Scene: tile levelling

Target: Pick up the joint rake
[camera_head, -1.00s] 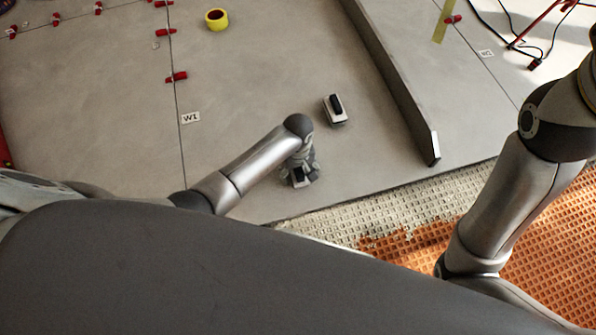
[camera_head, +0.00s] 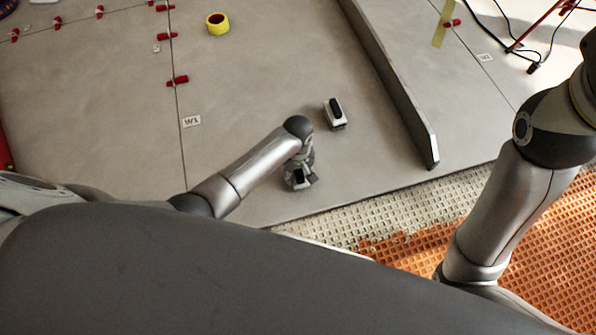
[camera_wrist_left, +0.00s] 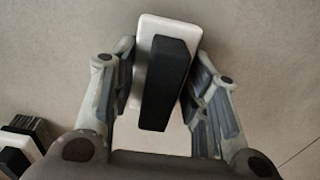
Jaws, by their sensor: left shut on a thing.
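The joint rake (camera_wrist_left: 165,80), a white block with a long dark handle on top, lies between the fingers of my left gripper (camera_wrist_left: 160,65) in the left wrist view. The fingers are shut on its two sides. The rake is slightly tilted in that picture. In the head view, my left gripper (camera_head: 299,178) reaches down near the front edge of the grey tiles, and its hand partly hides the rake. Whether the rake touches the tile cannot be told. My right arm shows at the right, but its gripper is out of view.
A similar white block with a black top (camera_head: 335,113) stands close behind my left gripper. A long grey bar (camera_head: 395,85) lies to its right.

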